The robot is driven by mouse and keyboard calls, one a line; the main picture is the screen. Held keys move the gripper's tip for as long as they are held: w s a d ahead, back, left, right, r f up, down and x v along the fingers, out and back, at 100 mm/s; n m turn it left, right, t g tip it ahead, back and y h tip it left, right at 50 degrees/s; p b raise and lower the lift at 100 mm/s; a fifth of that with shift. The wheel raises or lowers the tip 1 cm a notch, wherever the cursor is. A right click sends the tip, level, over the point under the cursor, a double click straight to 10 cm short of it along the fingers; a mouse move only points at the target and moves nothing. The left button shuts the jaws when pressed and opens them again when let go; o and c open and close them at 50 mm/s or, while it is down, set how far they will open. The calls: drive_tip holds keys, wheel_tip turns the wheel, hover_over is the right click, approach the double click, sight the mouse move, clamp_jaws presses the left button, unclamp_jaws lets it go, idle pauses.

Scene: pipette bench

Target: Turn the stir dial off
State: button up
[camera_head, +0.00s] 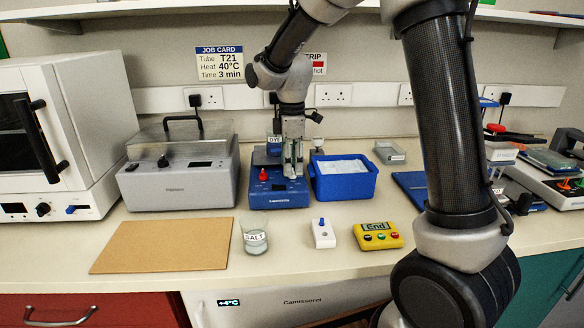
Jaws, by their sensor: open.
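A blue stirrer (279,197) stands on the bench left of the middle, with a beaker labelled DYE (274,143) at its back, partly hidden by my arm. A red dial (264,174) is on the left of its front. A small dark display shows on its front face, too small to read. My gripper (293,172) points down over the stirrer, just right of the red dial. Its fingers are open and nothing shows between them. I cannot tell whether a finger touches the dial or the stirrer.
A blue bin (343,184) stands close on the right. A grey lidded machine (178,188) stands on the left. In front are a SALT beaker (255,239), a brown board (164,245), a small white switch box (323,233) and a yellow timer (378,236) reading End.

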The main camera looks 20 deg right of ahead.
wheel_tip(320, 180, up, 10)
drive_tip(key=shift+r, duration=0.2)
drive_tip(key=s+d+m+t, duration=0.1)
drive_tip(key=s+d+m, duration=0.4)
drive_tip(key=s, duration=0.4)
drive_tip(key=s+d+m+t, duration=0.2)
drive_tip(key=s+d+m, duration=0.3)
drive_tip(key=s, duration=0.4)
drive_tip(key=s+d+m+t, duration=0.1)
drive_tip(key=s+d+m, duration=0.4)
drive_tip(key=s, duration=0.4)
drive_tip(key=shift+r+m, duration=0.3)
drive_tip(key=shift+m, duration=0.2)
